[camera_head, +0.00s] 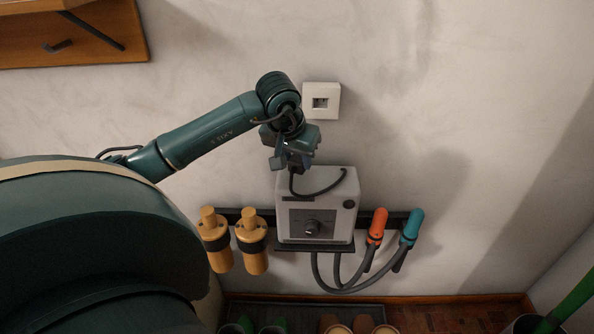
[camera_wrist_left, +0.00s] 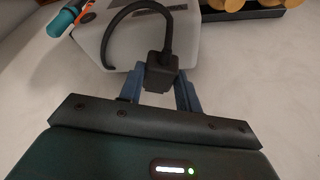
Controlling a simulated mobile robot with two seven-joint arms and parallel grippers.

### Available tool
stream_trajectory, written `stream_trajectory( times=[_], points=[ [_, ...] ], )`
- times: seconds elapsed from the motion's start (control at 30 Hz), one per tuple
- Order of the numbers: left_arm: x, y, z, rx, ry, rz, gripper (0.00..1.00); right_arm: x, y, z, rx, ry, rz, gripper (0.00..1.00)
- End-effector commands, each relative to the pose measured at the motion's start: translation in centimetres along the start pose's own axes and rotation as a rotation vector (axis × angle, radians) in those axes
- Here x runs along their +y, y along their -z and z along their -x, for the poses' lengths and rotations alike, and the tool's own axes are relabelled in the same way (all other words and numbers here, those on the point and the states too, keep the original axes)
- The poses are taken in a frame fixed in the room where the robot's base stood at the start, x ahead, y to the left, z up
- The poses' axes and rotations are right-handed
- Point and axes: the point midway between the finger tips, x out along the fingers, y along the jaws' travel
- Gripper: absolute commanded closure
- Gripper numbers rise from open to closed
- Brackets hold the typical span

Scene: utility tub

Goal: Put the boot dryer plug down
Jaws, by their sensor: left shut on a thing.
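My left gripper (camera_head: 293,166) is above the top of the pale boot dryer box (camera_head: 317,225), in front of the wall. In the left wrist view, its blue fingers (camera_wrist_left: 160,92) are shut on the black boot dryer plug (camera_wrist_left: 161,70). A black cord (camera_wrist_left: 150,8) curves from the plug over to the dryer box (camera_wrist_left: 122,36). In the head view the cord (camera_head: 322,193) loops in front of the dryer's upper face, and the gripper largely hides the plug. My right gripper is in neither view.
A white wall socket (camera_head: 321,101) is above and right of the gripper. A dark rail (camera_head: 232,216) carries two yellow dryer pieces (camera_head: 252,245) on the left. Orange (camera_head: 377,225) and teal (camera_head: 411,227) hose ends are on the right.

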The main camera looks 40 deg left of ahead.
Motion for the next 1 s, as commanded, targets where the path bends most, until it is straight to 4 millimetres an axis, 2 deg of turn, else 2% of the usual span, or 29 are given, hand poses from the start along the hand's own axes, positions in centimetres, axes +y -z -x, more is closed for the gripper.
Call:
stream_trajectory(
  times=[0.1,0.2,0.6,0.63,0.9,1.0],
  points=[
    [0.1,-0.9,-2.0,-0.005,-0.002,0.000,0.89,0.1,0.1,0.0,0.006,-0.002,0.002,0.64],
    [0.1,-1.3,-2.9,-0.003,-0.002,0.000,0.89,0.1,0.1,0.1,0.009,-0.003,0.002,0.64],
    [0.0,-1.5,-3.5,0.000,0.001,-0.002,0.89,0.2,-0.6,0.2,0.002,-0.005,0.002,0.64],
    [0.0,-1.5,-3.5,-0.001,0.000,-0.002,0.65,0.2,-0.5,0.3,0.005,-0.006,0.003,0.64],
    [0.0,-1.4,-3.4,-0.001,0.000,-0.001,0.44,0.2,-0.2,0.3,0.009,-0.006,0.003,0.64],
    [0.0,-1.4,-3.4,-0.001,0.000,-0.001,0.44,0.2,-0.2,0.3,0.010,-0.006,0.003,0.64]
  ],
)
